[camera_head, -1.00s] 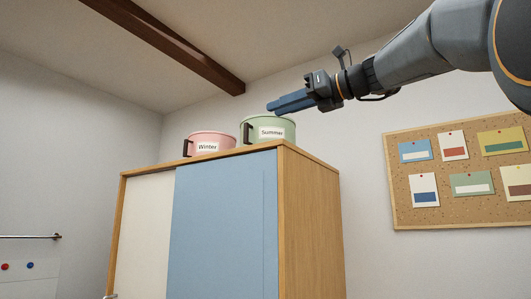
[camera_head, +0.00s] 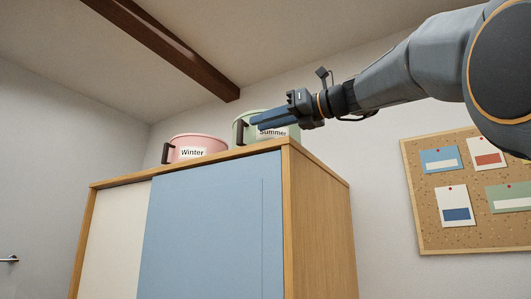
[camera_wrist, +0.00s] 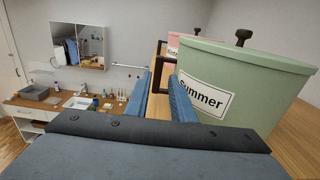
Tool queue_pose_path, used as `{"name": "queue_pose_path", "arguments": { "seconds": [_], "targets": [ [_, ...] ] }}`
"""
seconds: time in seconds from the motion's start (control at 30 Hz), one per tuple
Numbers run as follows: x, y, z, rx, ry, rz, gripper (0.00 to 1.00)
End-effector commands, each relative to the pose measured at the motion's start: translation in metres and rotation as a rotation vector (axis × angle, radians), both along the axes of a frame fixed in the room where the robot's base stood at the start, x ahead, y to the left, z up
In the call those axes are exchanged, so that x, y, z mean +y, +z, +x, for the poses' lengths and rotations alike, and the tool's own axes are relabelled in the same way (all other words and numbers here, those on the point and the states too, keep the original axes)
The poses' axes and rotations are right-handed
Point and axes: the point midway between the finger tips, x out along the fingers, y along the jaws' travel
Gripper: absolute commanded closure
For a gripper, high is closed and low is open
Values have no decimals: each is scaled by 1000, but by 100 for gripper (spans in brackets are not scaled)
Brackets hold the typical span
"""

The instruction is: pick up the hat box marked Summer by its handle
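The green hat box marked Summer (camera_head: 281,119) stands on top of the cabinet, partly hidden behind my gripper. Its dark bracket handle (camera_head: 240,133) is on its left side. In the wrist view the green box (camera_wrist: 245,68) fills the right side, its label readable, and the handle (camera_wrist: 163,66) shows just beyond the fingertips, in line with the gap between them. My gripper (camera_head: 256,121) reaches in from the right, in front of the box. In the wrist view my gripper (camera_wrist: 161,78) has its two blue fingers apart with nothing between them. The right finger is close to the box wall; contact is unclear.
A pink hat box marked Winter (camera_head: 197,147) stands left of the green one. The cabinet (camera_head: 322,210) has a blue sliding door (camera_head: 215,225) below. A ceiling beam (camera_head: 175,52) runs above. A pinboard (camera_head: 430,235) hangs at right.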

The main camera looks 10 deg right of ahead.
Motion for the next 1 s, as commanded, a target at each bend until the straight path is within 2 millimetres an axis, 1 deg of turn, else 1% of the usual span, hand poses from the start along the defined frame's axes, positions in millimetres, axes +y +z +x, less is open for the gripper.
{"name": "queue_pose_path", "arguments": {
  "seconds": [0.2, 0.3, 0.43, 0.67, 0.77, 0.8, 1.0],
  "targets": [
    [25, 0, 14, 3, 3, 0, 78],
    [35, 0, 23, 2, 1, 0, 78],
    [41, -1, 29, 1, -1, 0, 78],
    [42, -2, 30, 1, -2, -1, 78],
    [42, -2, 30, 1, -2, -1, 93],
    [42, -2, 29, 1, -2, -1, 100],
    [42, -1, 29, -2, -2, 0, 100]
  ]
}}
